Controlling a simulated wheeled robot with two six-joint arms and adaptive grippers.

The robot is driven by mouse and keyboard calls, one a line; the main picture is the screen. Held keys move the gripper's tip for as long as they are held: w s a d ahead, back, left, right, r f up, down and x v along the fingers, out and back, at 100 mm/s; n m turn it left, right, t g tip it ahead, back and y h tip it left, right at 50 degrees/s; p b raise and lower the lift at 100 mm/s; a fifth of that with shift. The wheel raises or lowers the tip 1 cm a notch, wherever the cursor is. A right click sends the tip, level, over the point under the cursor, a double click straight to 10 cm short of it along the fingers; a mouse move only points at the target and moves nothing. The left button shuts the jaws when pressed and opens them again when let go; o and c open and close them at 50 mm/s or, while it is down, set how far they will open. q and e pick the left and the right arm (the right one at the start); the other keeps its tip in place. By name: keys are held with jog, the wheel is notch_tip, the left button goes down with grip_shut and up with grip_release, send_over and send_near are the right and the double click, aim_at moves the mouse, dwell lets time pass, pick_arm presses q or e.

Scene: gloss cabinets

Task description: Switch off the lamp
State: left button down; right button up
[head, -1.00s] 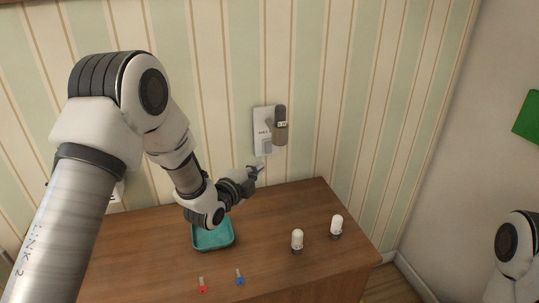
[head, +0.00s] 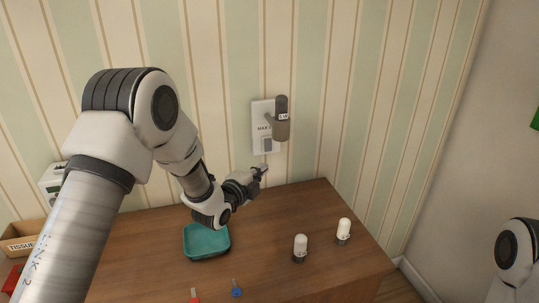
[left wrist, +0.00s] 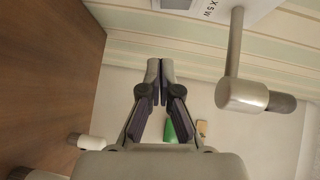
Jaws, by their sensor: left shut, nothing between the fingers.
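The lamp (head: 282,118) is a grey-brown cylinder on a short arm from a white wall plate (head: 258,112). I cannot tell whether it is lit. A small grey switch (head: 266,144) sits low on the plate. In the left wrist view, the lamp (left wrist: 240,95) hangs to the right and the switch (left wrist: 175,4) is cut off at the top edge. My left gripper (head: 263,170) is shut and empty, just below the switch and apart from it. Its closed fingertips (left wrist: 160,68) show in the left wrist view. My right gripper is out of view.
A wooden cabinet top (head: 270,220) lies below, with a teal tray (head: 206,255) under my left arm. Two white-topped bulbs (head: 300,248) (head: 343,230) stand right. Red and blue small items (head: 237,292) lie in front.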

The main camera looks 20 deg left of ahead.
aim_at(268, 145)
pick_arm(q)
jog(key=a+p+x, duration=0.2)
jog(key=x, duration=0.8)
jog(key=shift+w+a, duration=0.25)
jog(key=shift+w, duration=0.2)
